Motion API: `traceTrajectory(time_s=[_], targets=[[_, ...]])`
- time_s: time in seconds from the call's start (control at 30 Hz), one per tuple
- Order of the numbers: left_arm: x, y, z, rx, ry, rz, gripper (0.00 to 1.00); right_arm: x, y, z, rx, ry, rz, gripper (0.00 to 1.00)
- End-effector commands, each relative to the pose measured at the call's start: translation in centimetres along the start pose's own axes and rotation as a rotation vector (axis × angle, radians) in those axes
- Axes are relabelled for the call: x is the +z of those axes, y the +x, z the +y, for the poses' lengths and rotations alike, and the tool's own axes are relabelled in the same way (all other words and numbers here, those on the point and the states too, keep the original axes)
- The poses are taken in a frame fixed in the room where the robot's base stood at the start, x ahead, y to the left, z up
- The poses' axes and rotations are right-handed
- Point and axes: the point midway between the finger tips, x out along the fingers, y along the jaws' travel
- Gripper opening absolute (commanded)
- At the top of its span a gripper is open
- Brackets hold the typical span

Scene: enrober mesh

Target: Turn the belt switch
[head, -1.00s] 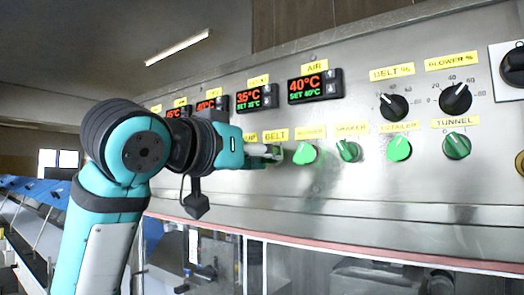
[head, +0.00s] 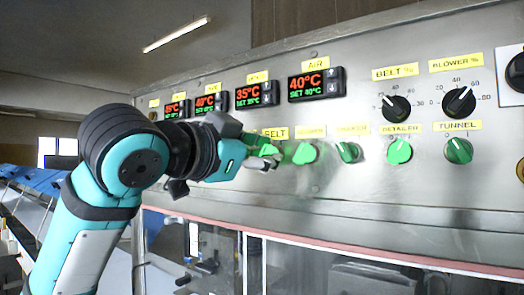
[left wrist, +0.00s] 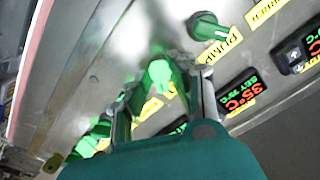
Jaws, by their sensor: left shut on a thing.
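The belt switch (head: 268,150) is a green knob under the yellow BELT label (head: 275,133) on the steel panel, partly hidden by my gripper in the head view. My left gripper (head: 262,158) reaches in from the left and is shut on this knob. In the left wrist view, a bright green lit knob (left wrist: 160,72) sits between the two fingers of the left gripper (left wrist: 164,80). The exact angle of the knob is hard to read. My right gripper is not in view.
Close to the right is another lit green knob (head: 305,153), then more green switches up to the TUNNEL switch (head: 458,151). Black BELT % (head: 396,108) and BLOWER % (head: 458,102) dials and red-green displays (head: 316,85) sit above. The PUMP knob (left wrist: 207,27) is beside my fingers.

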Motion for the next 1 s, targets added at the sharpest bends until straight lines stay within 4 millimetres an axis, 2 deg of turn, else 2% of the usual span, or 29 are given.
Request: traceTrajectory(time_s=[0.43, 0.47, 0.53, 0.83, 1.0], targets=[[-0.1, -0.1, -0.1, -0.002, 0.01, 0.003, 0.0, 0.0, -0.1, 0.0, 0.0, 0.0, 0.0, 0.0], [-0.1, 0.0, -0.1, -0.002, 0.01, 0.003, 0.26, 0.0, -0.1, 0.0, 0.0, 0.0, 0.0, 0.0], [-0.1, 0.0, -0.1, -0.002, 0.01, 0.002, 0.35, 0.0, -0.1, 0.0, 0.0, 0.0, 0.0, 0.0], [-0.1, -0.2, 0.0, -0.001, 0.009, 0.002, 0.35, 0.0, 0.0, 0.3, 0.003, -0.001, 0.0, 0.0], [-0.1, -2.4, -0.1, -0.004, 0.011, 0.003, 0.35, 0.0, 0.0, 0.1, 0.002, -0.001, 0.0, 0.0]])
